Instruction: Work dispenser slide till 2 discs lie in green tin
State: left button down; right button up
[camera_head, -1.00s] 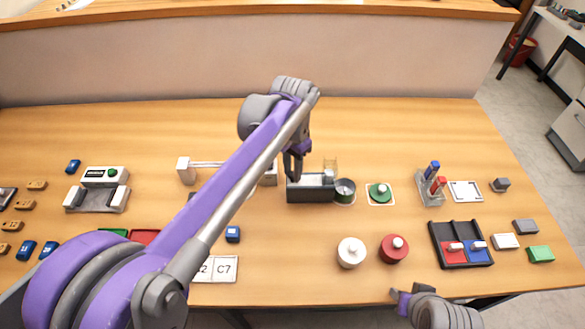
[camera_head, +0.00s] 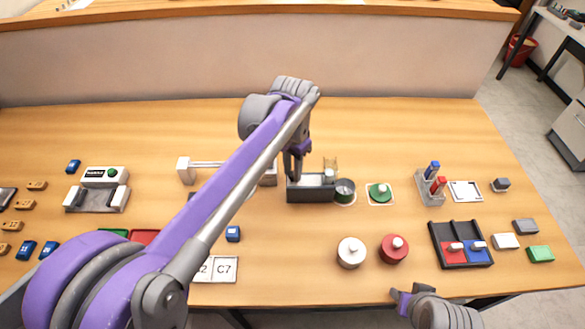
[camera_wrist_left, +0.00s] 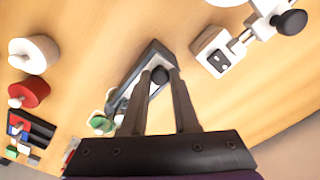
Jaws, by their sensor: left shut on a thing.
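The dark grey dispenser (camera_head: 310,195) stands mid-table in the head view, with a clear upright tube (camera_head: 330,164) at its right end. The tin (camera_head: 345,187), grey-walled with green at its base, stands directly right of it. Its inside is too small to count discs. My left gripper (camera_head: 297,174) reaches down to the dispenser's left part. In the left wrist view its fingers (camera_wrist_left: 160,78) are shut on the dark round slide knob (camera_wrist_left: 159,75) above the dispenser body (camera_wrist_left: 146,60). My right gripper (camera_head: 402,297) is at the bottom edge, its fingers unclear.
A green lid with a white knob (camera_head: 380,193) lies right of the tin. A pen holder (camera_head: 430,190) and a black tray (camera_head: 461,257) stand farther right. The table behind the dispenser is clear.

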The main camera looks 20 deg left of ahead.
aim_at(310, 180)
dwell(0.3)
pick_arm(q)
jog(key=d, duration=0.2)
jog(key=w+d, duration=0.1)
jog(key=d, duration=0.1)
jog(key=shift+w+d, duration=0.2)
pick_arm(e)
jog(key=shift+r, duration=0.25)
jog(key=shift+a, duration=0.1)
pick_arm(q)
jog(key=c, duration=0.7)
grip_release()
jog(key=shift+o, duration=0.2)
